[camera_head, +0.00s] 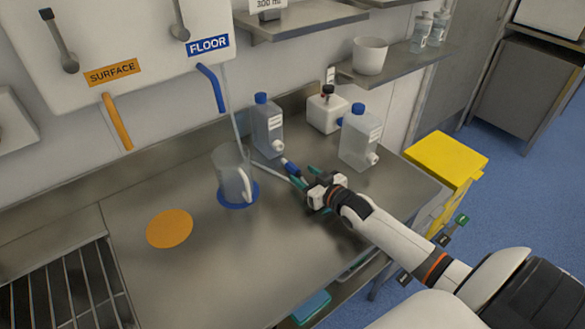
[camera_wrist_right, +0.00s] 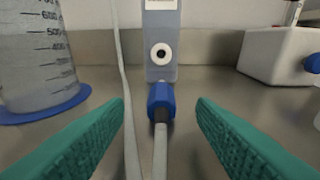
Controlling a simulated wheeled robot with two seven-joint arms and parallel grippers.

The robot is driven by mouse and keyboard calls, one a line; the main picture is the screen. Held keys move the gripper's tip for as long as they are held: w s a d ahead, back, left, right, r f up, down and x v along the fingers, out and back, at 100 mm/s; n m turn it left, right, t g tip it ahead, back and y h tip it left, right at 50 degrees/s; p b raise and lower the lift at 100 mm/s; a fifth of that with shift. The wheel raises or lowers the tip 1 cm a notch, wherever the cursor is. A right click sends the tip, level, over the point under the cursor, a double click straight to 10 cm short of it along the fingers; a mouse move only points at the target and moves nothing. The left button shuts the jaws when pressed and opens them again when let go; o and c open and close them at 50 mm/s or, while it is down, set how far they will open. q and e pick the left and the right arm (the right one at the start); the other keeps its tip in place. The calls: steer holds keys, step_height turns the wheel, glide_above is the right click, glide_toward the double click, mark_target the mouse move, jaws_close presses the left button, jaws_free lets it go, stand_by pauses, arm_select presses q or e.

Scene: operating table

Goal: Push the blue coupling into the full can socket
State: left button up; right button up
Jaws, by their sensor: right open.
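The blue coupling (camera_head: 290,167) sits on the end of a thin grey hose (camera_head: 266,170). In the wrist view the coupling (camera_wrist_right: 161,97) is central, with a black collar behind it. A translucent can with a blue cap (camera_head: 267,125) stands just beyond; its round white socket (camera_wrist_right: 160,54) faces me, above the coupling's tip. In the head view coupling and socket (camera_head: 277,147) look apart. A second blue-capped can (camera_head: 360,138) stands to the right; I cannot tell which is full. My right gripper (camera_head: 301,175) is open, teal fingers either side of the hose. My left gripper is not in view.
A jug (camera_head: 232,175) stands on a blue disc (camera_head: 239,199) to the left. An orange disc (camera_head: 169,228) lies further left. A white container with a black cap (camera_head: 324,111) is behind. The steel worktop (camera_head: 230,265) is clear in front. A yellow bin (camera_head: 447,157) stands right.

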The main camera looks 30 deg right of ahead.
mark_target(298, 170)
steer(key=shift+w+d+f, duration=0.15)
steer(key=shift+w, duration=0.25)
steer(key=shift+w+f, duration=0.1)
steer(key=shift+w, duration=0.4)
steer(key=x, duration=0.5)
steer(key=shift+a, duration=0.2)
steer(key=shift+w+f, duration=0.1)
steer(key=shift+w, duration=0.15)
steer(key=shift+s, duration=0.15)
steer(key=shift+c, duration=1.2)
steer(key=shift+d, duration=0.1)
steer(key=shift+c, duration=1.4)
jaws_close()
step_height(298, 170, up, 10)
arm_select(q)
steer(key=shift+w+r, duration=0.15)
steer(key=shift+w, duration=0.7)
